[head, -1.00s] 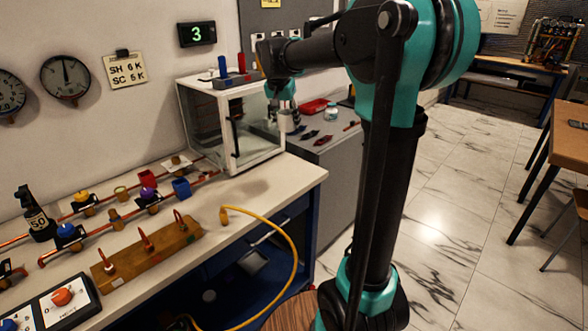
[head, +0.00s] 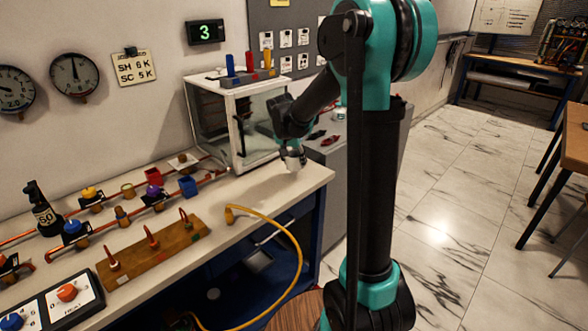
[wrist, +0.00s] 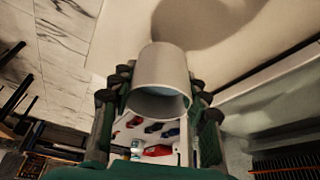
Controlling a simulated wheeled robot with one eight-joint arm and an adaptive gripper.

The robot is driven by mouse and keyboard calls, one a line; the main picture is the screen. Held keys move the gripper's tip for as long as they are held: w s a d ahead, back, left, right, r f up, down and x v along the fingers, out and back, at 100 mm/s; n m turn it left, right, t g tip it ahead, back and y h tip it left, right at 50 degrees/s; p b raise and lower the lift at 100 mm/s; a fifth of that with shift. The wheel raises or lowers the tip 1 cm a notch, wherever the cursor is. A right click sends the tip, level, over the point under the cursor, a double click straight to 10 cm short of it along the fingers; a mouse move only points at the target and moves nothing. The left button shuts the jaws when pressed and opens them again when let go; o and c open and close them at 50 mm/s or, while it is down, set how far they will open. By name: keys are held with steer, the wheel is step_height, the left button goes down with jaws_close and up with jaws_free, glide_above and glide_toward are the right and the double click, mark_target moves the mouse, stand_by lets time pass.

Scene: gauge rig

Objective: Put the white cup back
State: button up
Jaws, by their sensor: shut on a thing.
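The white cup (head: 294,159) hangs below my gripper (head: 288,146), over the right end of the white bench top. In the wrist view the cup (wrist: 161,72) sits between the two fingers of my gripper (wrist: 158,92), which are shut on it from both sides. A shadow falls on the pale bench surface near it in the wrist view. I cannot tell exactly how high the cup is above the bench.
A glass-sided case (head: 238,125) with coloured blocks on top stands just left of my gripper. Pipes with valves, a wooden board (head: 152,250) and a yellow hose (head: 270,222) lie further left. Bare bench lies in front of the case. A grey cabinet (head: 338,160) stands behind on the right.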

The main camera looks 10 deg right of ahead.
mark_target(294, 168)
steer(key=shift+f, duration=1.75)
steer(key=shift+f, duration=0.15)
steer(key=o, duration=1.3)
steer(key=shift+c, duration=0.2)
steer(key=v, duration=1.2)
steer(key=s+d+f+n, duration=0.2)
steer(key=s+f, duration=0.3)
steer(key=s, duration=0.4)
steer(key=s+d+f+n+y, duration=0.1)
steer(key=s+d+f+n, duration=0.1)
steer(key=s+f, duration=0.3)
steer(key=s+d+f+n+y, duration=0.1)
steer(key=s+f, duration=0.5)
steer(key=s, duration=0.6)
steer(key=shift+s+d+n, duration=0.3)
steer(key=shift+d+n, duration=0.4)
